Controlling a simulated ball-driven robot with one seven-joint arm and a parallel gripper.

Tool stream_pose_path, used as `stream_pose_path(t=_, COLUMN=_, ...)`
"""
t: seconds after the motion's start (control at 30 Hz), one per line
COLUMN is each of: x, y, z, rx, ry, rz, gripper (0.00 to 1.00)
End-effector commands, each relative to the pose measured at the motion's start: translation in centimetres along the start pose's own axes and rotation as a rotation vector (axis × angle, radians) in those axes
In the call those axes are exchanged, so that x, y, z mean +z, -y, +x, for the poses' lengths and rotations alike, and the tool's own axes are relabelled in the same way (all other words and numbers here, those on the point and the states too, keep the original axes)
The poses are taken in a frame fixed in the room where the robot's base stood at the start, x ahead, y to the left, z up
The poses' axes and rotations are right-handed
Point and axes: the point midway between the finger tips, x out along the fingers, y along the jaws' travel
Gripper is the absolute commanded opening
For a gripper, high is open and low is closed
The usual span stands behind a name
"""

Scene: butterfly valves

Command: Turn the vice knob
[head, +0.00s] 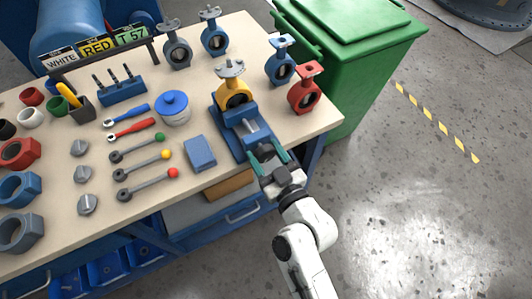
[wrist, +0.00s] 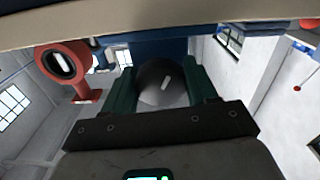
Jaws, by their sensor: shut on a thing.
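The blue vice (head: 228,138) stands at the front edge of the workbench and holds a yellow butterfly valve (head: 234,95). Its dark round knob (head: 265,153) faces the front, over the bench edge. My gripper (head: 268,157) reaches it from the front, one green finger on each side. The fingers are shut on the knob. The vice body behind it (wrist: 160,50) is partly hidden.
Red (head: 304,93) and blue (head: 281,65) valves stand right of the vice; the red one also shows in the wrist view (wrist: 62,66). A blue block (head: 200,153) lies to its left, beside several levers. A green bin (head: 355,50) stands right of the bench. The right floor is open.

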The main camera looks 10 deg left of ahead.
Motion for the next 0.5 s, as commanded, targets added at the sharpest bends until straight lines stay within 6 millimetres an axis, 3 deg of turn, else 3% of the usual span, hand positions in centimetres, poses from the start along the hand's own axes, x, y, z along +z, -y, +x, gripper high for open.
stream_pose_path(t=0.07, x=0.23, y=0.06, z=-0.05, rx=-0.001, ry=0.004, rz=0.001, gripper=0.27)
stream_pose_path(t=0.1, x=0.24, y=0.06, z=-0.06, rx=-0.001, ry=0.005, rz=0.001, gripper=0.59)
stream_pose_path(t=0.3, x=0.18, y=0.04, z=-0.04, rx=-0.001, ry=0.003, rz=0.000, gripper=0.79)
stream_pose_path(t=0.5, x=0.13, y=0.02, z=-0.03, rx=-0.001, ry=0.002, rz=-0.001, gripper=0.80)
